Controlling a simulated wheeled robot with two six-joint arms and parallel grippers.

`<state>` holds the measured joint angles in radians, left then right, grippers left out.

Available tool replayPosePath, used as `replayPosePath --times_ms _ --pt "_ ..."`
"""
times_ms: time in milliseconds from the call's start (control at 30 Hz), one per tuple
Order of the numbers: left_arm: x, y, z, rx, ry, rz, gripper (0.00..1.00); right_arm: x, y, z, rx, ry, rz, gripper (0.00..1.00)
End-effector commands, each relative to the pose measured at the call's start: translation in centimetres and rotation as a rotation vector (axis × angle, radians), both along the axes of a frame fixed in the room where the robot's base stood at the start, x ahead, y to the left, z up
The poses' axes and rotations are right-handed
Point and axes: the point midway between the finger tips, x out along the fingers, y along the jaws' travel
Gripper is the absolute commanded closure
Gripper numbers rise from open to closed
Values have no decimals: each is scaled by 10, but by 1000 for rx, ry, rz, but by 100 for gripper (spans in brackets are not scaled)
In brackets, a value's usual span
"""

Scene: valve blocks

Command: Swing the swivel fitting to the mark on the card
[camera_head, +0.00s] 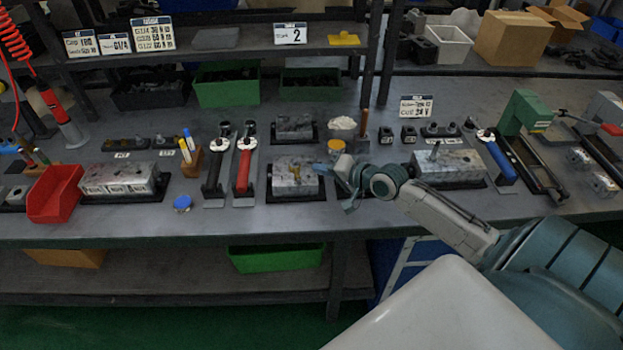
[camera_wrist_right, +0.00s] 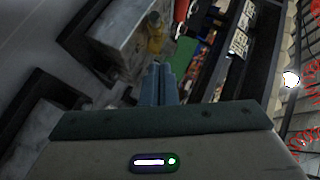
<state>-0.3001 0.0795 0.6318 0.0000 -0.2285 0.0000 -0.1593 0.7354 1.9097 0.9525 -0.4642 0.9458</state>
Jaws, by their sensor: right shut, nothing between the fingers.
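A grey valve block (camera_head: 293,183) stands on a dark mat at the middle of the bench. A small brass-coloured fitting (camera_head: 295,171) shows on it; I take this for the swivel fitting, but its pointing direction is too small to tell. In the right wrist view the brass fitting (camera_wrist_right: 156,38) is on the block's side, beyond my fingers. My right gripper (camera_head: 343,168) is just right of the block, apart from the fitting as far as I can tell. Its fingers (camera_wrist_right: 158,84) are together and empty. My left gripper is out of view.
Left of the middle block are a red-handled tool (camera_head: 244,172) and a black-handled tool (camera_head: 215,172). A blue cap (camera_head: 182,203) lies near the front edge. The front strip is mostly clear.

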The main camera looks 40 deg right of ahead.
Motion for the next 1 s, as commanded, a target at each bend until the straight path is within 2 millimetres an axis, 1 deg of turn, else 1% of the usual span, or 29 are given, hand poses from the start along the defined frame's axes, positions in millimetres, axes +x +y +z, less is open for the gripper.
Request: replayPosePath --times_ms 33,133,333,833,1000 --pt "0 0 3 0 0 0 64 1 6 -2 4 1 -1 100" --pt "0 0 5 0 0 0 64 4 14 -7 4 2 -1 100" --pt "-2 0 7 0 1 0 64 8 25 -14 -1 2 -1 100" --pt "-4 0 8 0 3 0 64 10 28 -17 -1 2 -1 100" --pt "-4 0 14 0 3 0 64 12 37 -19 2 3 -2 100"
